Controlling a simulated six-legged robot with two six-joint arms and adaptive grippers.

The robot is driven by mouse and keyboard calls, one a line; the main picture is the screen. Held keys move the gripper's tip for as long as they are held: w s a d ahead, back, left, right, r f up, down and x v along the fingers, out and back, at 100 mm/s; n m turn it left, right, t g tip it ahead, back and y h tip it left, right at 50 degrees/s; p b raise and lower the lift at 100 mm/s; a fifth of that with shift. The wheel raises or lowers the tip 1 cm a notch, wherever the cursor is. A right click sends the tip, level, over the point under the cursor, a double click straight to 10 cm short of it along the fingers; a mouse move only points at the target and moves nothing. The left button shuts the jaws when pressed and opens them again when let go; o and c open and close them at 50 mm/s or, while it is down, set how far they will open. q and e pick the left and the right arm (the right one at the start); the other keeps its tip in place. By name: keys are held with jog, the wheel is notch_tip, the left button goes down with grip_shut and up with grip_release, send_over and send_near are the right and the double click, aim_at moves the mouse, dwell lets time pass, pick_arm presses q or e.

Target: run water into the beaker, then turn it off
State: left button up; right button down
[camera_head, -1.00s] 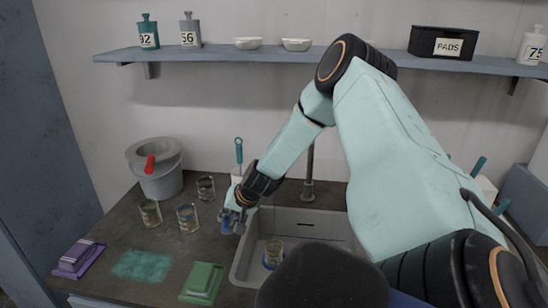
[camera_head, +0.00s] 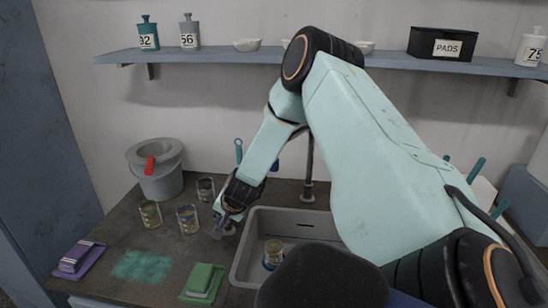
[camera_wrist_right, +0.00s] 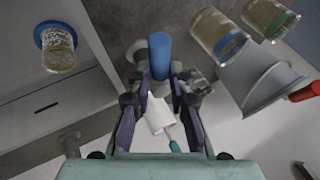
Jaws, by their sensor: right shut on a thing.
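The beaker (camera_head: 273,256) stands upright in the grey sink (camera_head: 268,215); it shows a blue band in the right wrist view (camera_wrist_right: 58,47). The tap's dark post (camera_head: 308,160) rises behind the sink, and my right arm hides part of it. A blue piece (camera_head: 275,165) shows between arm and post; I cannot tell whether it belongs to the tap. No running water is visible. My right gripper (camera_head: 225,222) is low over the counter, left of the sink and apart from the beaker. My left gripper is out of view.
Several beakers (camera_head: 188,218) stand on the counter left of the gripper, near a grey bucket (camera_head: 160,178) with a red handle. A green block (camera_head: 202,281), a teal patch (camera_head: 142,265) and a purple block (camera_head: 78,257) lie in front. A shelf (camera_head: 215,53) crosses the wall above.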

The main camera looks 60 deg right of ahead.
jog(key=shift+s+d+n+y, duration=0.25)
jog(key=shift+n+y, duration=0.25)
jog(key=shift+n, duration=0.3)
jog(key=shift+s+d+n+y, duration=0.25)
jog(key=shift+n+y, duration=0.25)
jog(key=shift+n, duration=0.3)
jog(key=shift+w+a+m+h, duration=0.2)
jog(key=shift+a+m+h, duration=0.1)
jog(key=shift+m+h, duration=0.15)
jog(key=shift+w+a+m+h+p, duration=0.2)
jog(key=shift+m+h, duration=0.15)
jog(key=shift+m, duration=0.3)
jog(key=shift+w+a+m+h+p, duration=0.1)
jog(key=shift+w+m+h+p, duration=0.15)
jog(key=shift+m, duration=0.35)
jog(key=shift+s+d, duration=0.1)
